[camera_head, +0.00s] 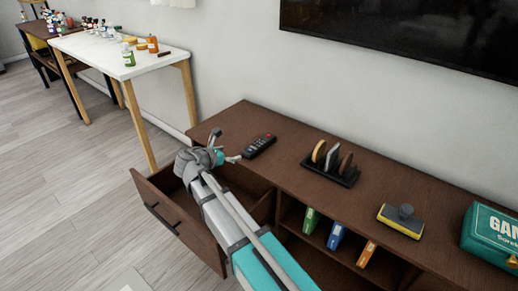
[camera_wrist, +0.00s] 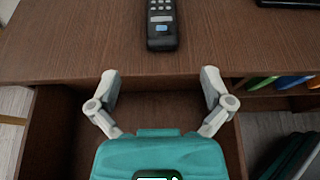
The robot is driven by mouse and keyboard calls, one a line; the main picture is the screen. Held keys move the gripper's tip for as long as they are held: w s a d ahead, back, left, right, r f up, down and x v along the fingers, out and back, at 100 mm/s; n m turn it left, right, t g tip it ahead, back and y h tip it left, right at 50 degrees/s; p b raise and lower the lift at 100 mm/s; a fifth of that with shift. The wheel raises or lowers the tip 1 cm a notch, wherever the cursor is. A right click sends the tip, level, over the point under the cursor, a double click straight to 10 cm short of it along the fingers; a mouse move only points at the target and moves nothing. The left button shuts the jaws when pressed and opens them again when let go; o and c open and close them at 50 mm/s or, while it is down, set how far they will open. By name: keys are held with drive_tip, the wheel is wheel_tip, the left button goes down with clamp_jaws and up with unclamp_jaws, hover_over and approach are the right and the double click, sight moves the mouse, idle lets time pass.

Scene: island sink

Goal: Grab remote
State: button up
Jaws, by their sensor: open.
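The black remote (camera_head: 259,146) lies flat on top of the brown wooden cabinet (camera_head: 292,143), left of the middle. It also shows at the top centre of the wrist view (camera_wrist: 162,26), its far end cut off by the frame. My gripper (camera_head: 225,146) is open and empty at the cabinet's front edge, left of the remote in the head view. In the wrist view my gripper's two fingers (camera_wrist: 161,80) are spread wide, with the remote ahead of them and centred between them, not touching.
A drawer (camera_head: 172,212) stands pulled out beneath my arm. A rack with round pieces (camera_head: 333,163), a yellow-and-grey block (camera_head: 401,219) and a teal box (camera_head: 492,236) are on the cabinet. Books (camera_head: 336,236) stand in the shelf below. A white table (camera_head: 110,52) with bottles is beyond.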

drive_tip(key=b, duration=0.3)
approach(254, 147)
drive_tip(key=x, duration=0.3)
drive_tip(key=shift+w+d+f, duration=0.15)
drive_tip(key=shift+w+f, duration=0.1)
drive_tip(key=shift+f, duration=0.1)
drive_tip(key=shift+w+d+f, duration=0.1)
drive_tip(key=shift+w+d, duration=0.2)
drive_tip(key=shift+w, duration=0.05)
drive_tip(key=shift+w, duration=0.1)
drive_tip(key=shift+b+x, duration=1.15)
drive_tip(key=shift+x, duration=1.4)
drive_tip(key=shift+c, duration=0.3)
drive_tip(key=c, duration=1.1)
drive_tip(key=shift+c, duration=0.2)
